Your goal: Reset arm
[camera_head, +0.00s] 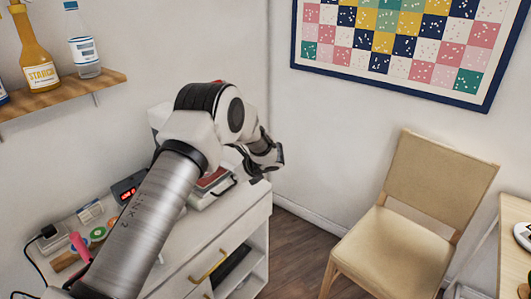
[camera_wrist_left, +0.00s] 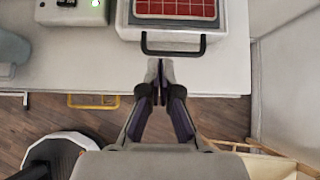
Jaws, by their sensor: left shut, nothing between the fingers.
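My left arm comes in from the left in the head view and reaches over the white cabinet (camera_head: 233,219). My left gripper (camera_head: 275,163) is near the cabinet's far right end in that view. In the left wrist view the left gripper (camera_wrist_left: 160,66) is shut and empty, its fingertips together just in front of the black handle of a white box with a red grid top (camera_wrist_left: 176,8). I cannot tell whether the fingertips touch the handle. This box is partly hidden behind my arm in the head view (camera_head: 207,188). My right gripper is in neither view.
A red-display device (camera_head: 125,190) and small coloured items stand on the cabinet's left. A shelf (camera_head: 70,99) holds a starch bottle (camera_head: 38,52) and a clear bottle (camera_head: 82,42). A yellow drawer handle (camera_head: 210,265) sticks out in front. A tan chair (camera_head: 395,255) stands right; floor lies between.

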